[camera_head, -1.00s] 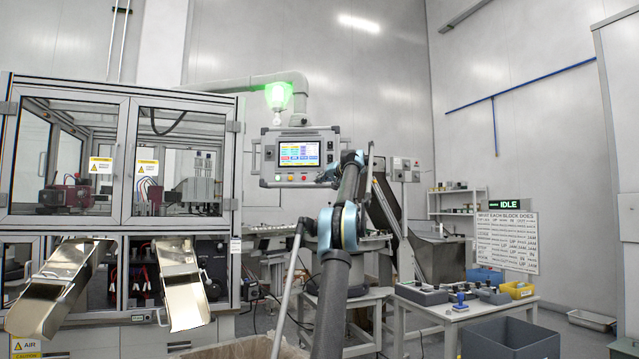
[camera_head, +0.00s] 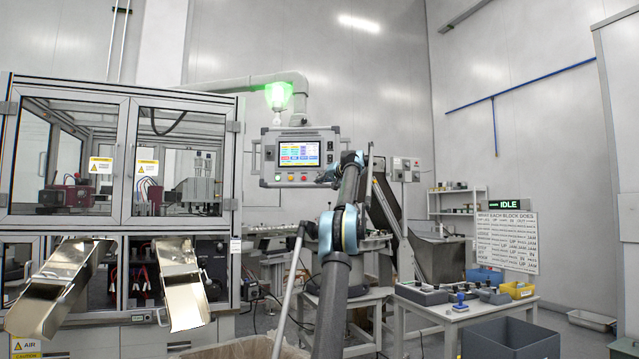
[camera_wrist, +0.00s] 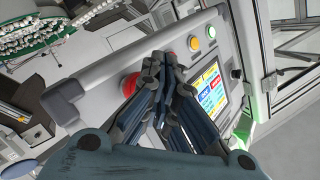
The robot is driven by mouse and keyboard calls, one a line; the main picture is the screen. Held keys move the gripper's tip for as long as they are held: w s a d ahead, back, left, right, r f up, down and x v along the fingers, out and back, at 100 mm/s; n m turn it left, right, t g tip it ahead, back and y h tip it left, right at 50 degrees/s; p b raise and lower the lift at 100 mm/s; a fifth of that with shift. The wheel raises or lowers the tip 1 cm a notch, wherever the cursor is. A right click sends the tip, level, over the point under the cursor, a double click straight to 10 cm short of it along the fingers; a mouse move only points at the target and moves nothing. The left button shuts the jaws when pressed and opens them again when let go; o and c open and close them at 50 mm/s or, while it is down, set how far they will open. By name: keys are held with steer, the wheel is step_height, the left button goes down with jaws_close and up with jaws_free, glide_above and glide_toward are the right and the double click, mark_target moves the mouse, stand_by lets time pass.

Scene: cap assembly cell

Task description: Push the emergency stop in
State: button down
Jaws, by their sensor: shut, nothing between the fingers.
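The emergency stop (camera_wrist: 129,84) is a large red round button on the grey control panel (camera_wrist: 98,78). In the wrist view it shows just left of my fingers, partly covered by them. My gripper (camera_wrist: 157,62) is shut and empty, its fingertips over the panel face beside the button. I cannot tell whether they touch the panel. In the head view my gripper (camera_head: 328,177) is at the lower right corner of the panel (camera_head: 264,150), and the emergency stop cannot be made out there.
The panel's lit screen (camera_wrist: 209,86), a yellow button (camera_wrist: 195,43) and a green button (camera_wrist: 211,31) lie near my fingers. A glazed machine cabinet (camera_head: 125,160) stands left. A table (camera_head: 455,312) with small devices stands right.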

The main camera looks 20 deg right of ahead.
steer(key=shift+w+d+r, duration=0.1)
steer(key=shift+w+d, duration=0.1)
steer(key=shift+w, duration=0.15)
stand_by(0.7)
steer(key=shift+s, duration=0.1)
stand_by(0.4)
